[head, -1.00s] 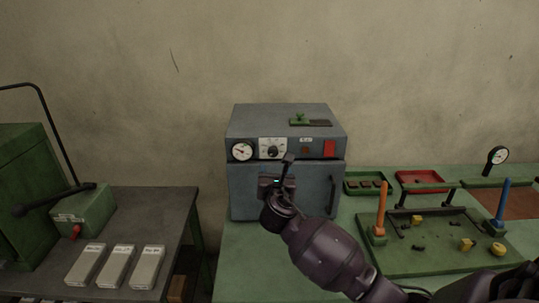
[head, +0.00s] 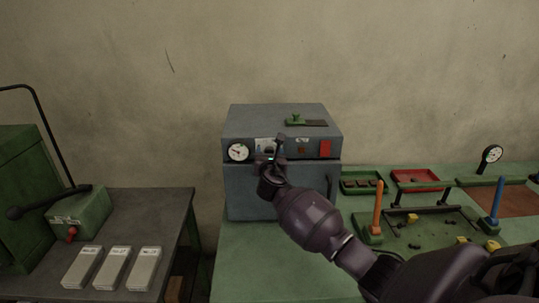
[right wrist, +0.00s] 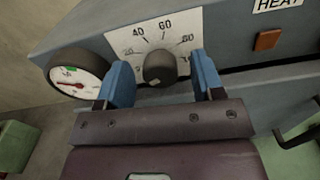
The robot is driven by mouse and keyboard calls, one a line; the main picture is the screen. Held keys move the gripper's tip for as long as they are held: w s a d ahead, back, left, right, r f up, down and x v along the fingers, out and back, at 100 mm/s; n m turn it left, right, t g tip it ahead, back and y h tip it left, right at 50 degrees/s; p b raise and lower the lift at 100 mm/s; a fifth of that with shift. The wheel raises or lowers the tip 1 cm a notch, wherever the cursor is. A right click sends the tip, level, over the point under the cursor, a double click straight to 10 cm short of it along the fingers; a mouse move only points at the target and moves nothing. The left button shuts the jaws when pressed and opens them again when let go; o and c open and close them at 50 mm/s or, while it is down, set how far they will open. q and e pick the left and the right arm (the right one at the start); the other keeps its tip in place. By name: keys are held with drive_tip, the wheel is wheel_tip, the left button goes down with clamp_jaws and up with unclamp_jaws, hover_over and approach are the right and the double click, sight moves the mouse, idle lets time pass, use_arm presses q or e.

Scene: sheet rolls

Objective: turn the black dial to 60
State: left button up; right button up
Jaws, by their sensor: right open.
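The black dial (right wrist: 160,68) sits on a white scale plate (right wrist: 135,22) on the front of a grey oven (head: 280,120). The marks 40, 60 and 80 are readable above it in the right wrist view; I cannot tell which mark the dial points at. My right gripper (right wrist: 163,80) is open, with one blue-faced finger on each side of the dial and a visible gap on both sides. In the head view my right gripper (head: 271,158) is in front of the oven panel and mostly hides the dial. My left gripper is not in view.
A round gauge (right wrist: 78,82) is left of the dial, and an orange-red switch (right wrist: 267,40) is to its right. The oven door handle (head: 333,190) is at the right. Trays and posts stand on the green bench (head: 245,265); a grey table (head: 180,205) is at the left.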

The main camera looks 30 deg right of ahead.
drive_tip(key=c, duration=0.9)
drive_tip(key=shift+m, duration=0.3)
use_arm(q)
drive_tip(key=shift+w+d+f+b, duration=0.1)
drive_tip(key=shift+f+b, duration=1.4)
drive_tip(key=shift+b, duration=0.15)
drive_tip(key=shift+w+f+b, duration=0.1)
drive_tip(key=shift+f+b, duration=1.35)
drive_tip(key=shift+b, duration=0.15)
use_arm(e)
drive_tip(key=shift+f+m, duration=0.2)
drive_tip(key=shift+m, duration=12.9)
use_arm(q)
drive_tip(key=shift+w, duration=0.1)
